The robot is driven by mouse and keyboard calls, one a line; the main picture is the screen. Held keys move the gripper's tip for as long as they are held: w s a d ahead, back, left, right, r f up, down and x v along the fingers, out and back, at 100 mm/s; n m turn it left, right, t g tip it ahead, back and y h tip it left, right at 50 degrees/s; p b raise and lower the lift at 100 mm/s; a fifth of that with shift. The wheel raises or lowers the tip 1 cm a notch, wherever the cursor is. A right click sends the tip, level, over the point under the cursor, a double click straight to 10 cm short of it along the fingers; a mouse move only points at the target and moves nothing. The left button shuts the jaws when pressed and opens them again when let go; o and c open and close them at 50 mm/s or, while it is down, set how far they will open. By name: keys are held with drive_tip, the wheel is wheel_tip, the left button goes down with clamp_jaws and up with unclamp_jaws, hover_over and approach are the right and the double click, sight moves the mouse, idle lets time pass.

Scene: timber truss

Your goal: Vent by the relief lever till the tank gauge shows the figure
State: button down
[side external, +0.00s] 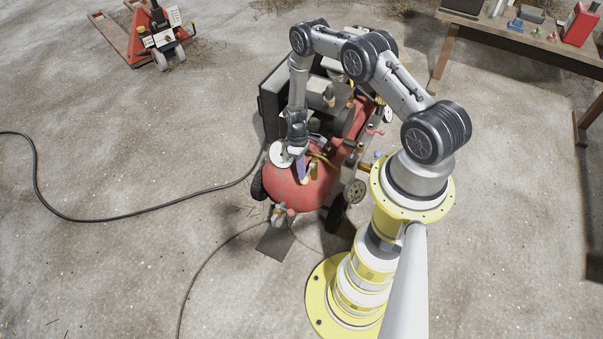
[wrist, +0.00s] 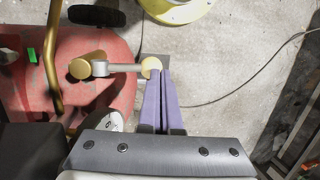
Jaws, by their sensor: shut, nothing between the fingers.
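The red tank (side external: 302,192) of the compressor lies under my gripper; it fills the left of the wrist view (wrist: 112,90). The relief lever (wrist: 122,68) is a short grey arm running from a brass fitting (wrist: 86,67) to a round brass knob (wrist: 150,66). My gripper (wrist: 160,75) has purple fingers, shut and empty, with their tips right beside the knob. I cannot tell whether they touch it. The fingers also show in the side view (side external: 301,168). A white-faced gauge (wrist: 110,121) is partly hidden behind my gripper; its reading is not legible.
A bent brass pipe (wrist: 51,65) rises left of the lever. Dark hoses (side external: 75,219) lie on the concrete floor. A red pallet jack (side external: 150,35) and a wooden workbench (side external: 510,32) stand at the back. Open floor lies left of the compressor.

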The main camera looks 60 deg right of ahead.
drive_tip(key=a+v, duration=0.1)
drive_tip(key=v, duration=1.3)
drive_tip(key=shift+a+r, duration=0.15)
drive_tip(key=shift+a, duration=0.1)
